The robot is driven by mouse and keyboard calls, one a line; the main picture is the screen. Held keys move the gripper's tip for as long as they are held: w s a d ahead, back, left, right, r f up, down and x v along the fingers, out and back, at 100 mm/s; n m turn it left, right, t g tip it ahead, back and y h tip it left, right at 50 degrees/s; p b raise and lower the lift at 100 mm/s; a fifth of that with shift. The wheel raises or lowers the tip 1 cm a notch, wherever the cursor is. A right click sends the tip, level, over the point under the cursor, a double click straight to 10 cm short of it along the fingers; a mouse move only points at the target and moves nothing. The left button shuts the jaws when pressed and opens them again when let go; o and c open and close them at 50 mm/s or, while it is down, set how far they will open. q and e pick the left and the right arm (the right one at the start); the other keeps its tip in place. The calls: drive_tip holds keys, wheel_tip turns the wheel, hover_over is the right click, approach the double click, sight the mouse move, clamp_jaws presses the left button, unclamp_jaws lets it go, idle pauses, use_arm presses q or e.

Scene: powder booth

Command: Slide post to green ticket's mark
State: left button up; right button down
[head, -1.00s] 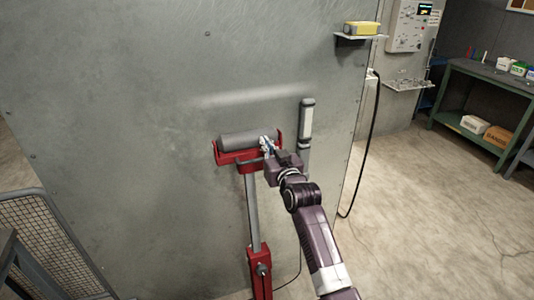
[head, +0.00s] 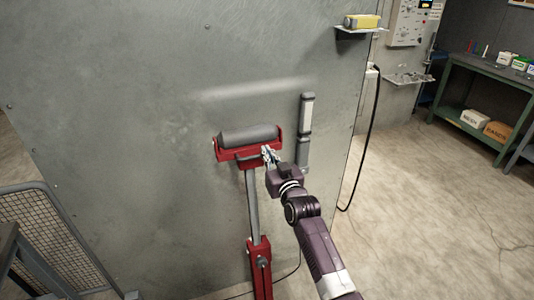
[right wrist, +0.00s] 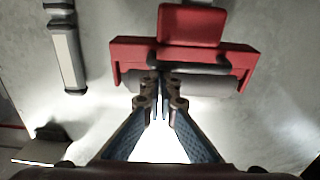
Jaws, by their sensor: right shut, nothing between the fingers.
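A red post with a dark grey roller (head: 248,136) in a red bracket (head: 247,150) stands upright against the grey wall panel. Its grey inner tube (head: 253,205) enters a red sleeve (head: 260,265) with a knob. My right gripper (head: 268,152) is shut and empty, just below the bracket's right end. In the right wrist view its fingertips (right wrist: 162,80) overlap a dark bar handle (right wrist: 200,66) on the bracket (right wrist: 130,52); I cannot tell if they touch. I cannot make out a green ticket or any marks. My left gripper is out of view.
A pale lamp-like bar (head: 304,130) is on the panel right of the bracket. A yellow box (head: 362,21) sits on a small shelf. A black cable (head: 372,130) hangs at the panel's right edge. A mesh guard (head: 45,235) stands lower left. Floor at right is clear.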

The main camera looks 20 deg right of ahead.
use_arm(q)
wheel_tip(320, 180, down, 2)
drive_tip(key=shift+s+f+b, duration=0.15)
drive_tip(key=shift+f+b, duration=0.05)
drive_tip(key=shift+b, duration=0.5)
use_arm(e)
drive_tip(key=f, duration=0.2)
drive_tip(key=s+f, duration=0.1)
drive_tip(key=f, duration=0.2)
drive_tip(key=shift+f, duration=0.1)
drive_tip(key=shift+w, duration=0.1)
